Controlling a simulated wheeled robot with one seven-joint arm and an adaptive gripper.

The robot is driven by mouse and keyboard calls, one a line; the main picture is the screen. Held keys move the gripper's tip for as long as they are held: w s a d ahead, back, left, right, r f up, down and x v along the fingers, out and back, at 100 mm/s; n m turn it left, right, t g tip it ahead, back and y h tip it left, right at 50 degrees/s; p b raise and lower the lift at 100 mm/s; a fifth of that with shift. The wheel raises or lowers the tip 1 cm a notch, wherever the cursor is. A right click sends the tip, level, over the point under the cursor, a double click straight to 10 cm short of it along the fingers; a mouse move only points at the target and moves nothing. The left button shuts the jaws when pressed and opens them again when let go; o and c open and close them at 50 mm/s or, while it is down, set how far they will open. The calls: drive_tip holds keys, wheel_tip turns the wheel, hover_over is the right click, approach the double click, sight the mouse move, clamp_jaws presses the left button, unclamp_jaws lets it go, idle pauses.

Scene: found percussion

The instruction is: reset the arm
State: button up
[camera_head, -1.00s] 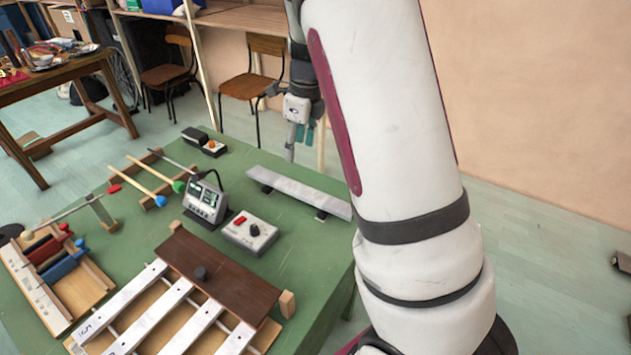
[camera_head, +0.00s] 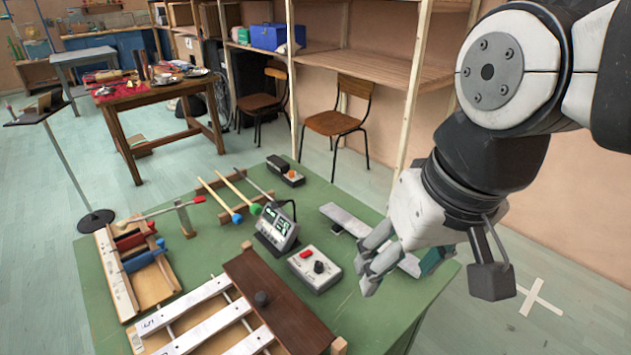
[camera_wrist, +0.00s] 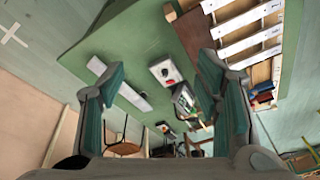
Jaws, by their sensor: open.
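My gripper (camera_head: 375,262) hangs at the right of the head view, over the right part of the green table (camera_head: 225,228). It is open and empty. In the wrist view my gripper (camera_wrist: 160,95) shows its two teal-padded fingers spread apart, with nothing between the pads but the scene beyond. A pale metal bar (camera_head: 350,225) lies on the table behind the gripper in the head view, and its right part is partly hidden by the fingers. The bar also shows in the wrist view (camera_wrist: 133,97), beside the left finger.
On the table stand a control box (camera_head: 315,268), a small screen device (camera_head: 276,230), mallets (camera_head: 222,196) and a wooden bar instrument (camera_head: 205,325). Chairs (camera_head: 338,122) and shelves (camera_head: 375,65) stand behind. Open floor (camera_head: 500,290) lies to the right.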

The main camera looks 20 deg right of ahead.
drive_tip(key=shift+s+f+n, duration=0.25)
drive_tip(key=shift+s+n, duration=0.55)
drive_tip(key=shift+r, duration=0.1)
drive_tip(key=shift+t, duration=0.6)
wheel_tip(320, 180, up, 5)
drive_tip(key=p, duration=0.4)
drive_tip(key=shift+w+r, duration=0.1)
